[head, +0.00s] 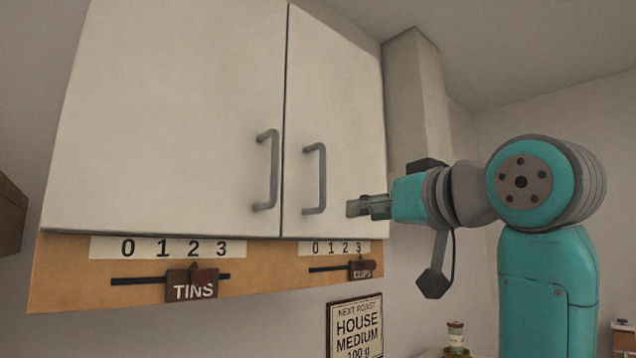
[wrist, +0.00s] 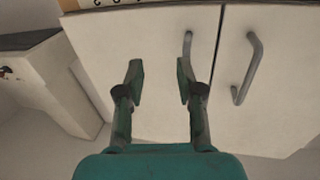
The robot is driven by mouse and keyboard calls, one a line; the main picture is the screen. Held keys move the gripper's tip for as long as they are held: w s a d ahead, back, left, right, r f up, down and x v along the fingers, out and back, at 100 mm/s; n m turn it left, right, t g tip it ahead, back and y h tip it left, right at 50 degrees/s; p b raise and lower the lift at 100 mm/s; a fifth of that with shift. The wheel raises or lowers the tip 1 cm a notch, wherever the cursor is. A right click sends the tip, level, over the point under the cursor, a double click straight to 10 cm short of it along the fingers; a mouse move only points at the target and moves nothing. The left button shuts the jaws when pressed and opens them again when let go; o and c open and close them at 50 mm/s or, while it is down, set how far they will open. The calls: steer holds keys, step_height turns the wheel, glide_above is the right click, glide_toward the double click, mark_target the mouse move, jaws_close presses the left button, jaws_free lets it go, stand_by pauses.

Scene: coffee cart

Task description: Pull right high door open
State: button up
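The right high door (head: 335,110) is a white cupboard door, shut flush beside its neighbour. Its grey vertical bar handle (head: 321,180) sits near the door's left edge, low down. My gripper (head: 354,207) is to the right of this handle in the head view, close to the door front and apart from the handle. In the wrist view, which looks upside down, my gripper (wrist: 160,80) is open and empty, its two fingers spread. The right door's handle (wrist: 187,42) shows beyond one fingertip, its other end hidden behind that finger.
The left door (head: 180,100) is shut, with its own handle (head: 272,170) just across the seam. Below the doors runs a wooden strip with the TINS slider (head: 192,291) and the CUPS slider (head: 362,270). A HOUSE MEDIUM sign (head: 356,328) hangs beneath. A pale column (head: 415,100) stands right of the cupboard.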

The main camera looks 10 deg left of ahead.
steer(key=n, duration=0.1)
glide_toward(324, 172)
steer(key=x, duration=1)
steer(key=shift+w+a, duration=0.2)
steer(key=shift+w, duration=0.1)
jaws_close()
